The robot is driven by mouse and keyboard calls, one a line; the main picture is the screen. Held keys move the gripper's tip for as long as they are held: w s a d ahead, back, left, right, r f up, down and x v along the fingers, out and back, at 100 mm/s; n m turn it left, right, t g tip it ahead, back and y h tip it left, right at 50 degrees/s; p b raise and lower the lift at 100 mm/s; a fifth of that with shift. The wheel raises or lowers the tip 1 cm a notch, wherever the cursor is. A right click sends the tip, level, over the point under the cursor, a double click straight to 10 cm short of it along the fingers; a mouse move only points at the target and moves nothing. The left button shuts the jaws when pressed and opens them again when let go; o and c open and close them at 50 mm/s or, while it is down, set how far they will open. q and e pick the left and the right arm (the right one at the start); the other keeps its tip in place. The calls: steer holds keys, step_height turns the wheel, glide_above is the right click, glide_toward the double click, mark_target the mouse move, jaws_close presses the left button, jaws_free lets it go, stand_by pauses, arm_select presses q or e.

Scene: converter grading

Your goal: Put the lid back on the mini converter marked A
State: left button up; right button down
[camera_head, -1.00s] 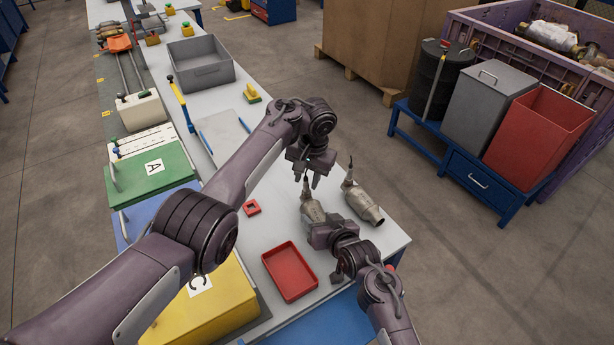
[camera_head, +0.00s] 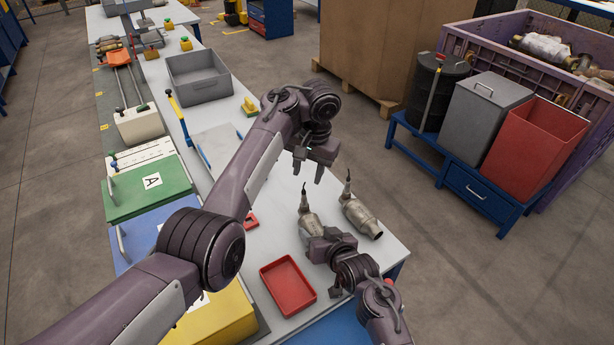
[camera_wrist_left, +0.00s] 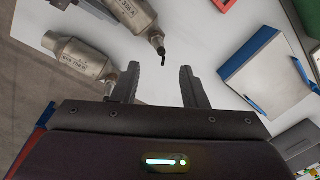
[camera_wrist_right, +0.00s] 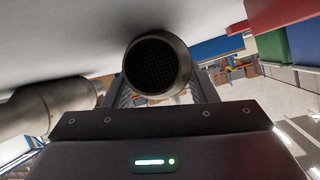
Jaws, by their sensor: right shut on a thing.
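A metal converter (camera_head: 309,222) with a thin dark probe stands out on the white table; my right gripper (camera_head: 322,245) is shut around its lower body. In the right wrist view the converter's round mesh end (camera_wrist_right: 157,62) fills the jaws. A second similar converter (camera_head: 360,216) lies to its right, also in the left wrist view (camera_wrist_left: 80,60). My left gripper (camera_head: 309,172) is open and empty, above and behind the converters. A green lid-like panel marked A (camera_head: 148,188) lies at the left, with a handle.
A red tray (camera_head: 288,286) lies in front, left of my right gripper. A blue panel (camera_head: 135,233) and a yellow box (camera_head: 215,325) stand along the left. A grey bin (camera_head: 200,82) stands farther back. My left arm hides part of the table.

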steer(key=shift+d+f, duration=0.1)
steer(key=shift+f, duration=0.2)
steer(key=c, duration=0.9)
jaws_free()
steer(key=o, duration=0.4)
steer(key=shift+w+r, duration=0.1)
steer(key=shift+r, duration=0.1)
steer(key=shift+v, duration=3.9)
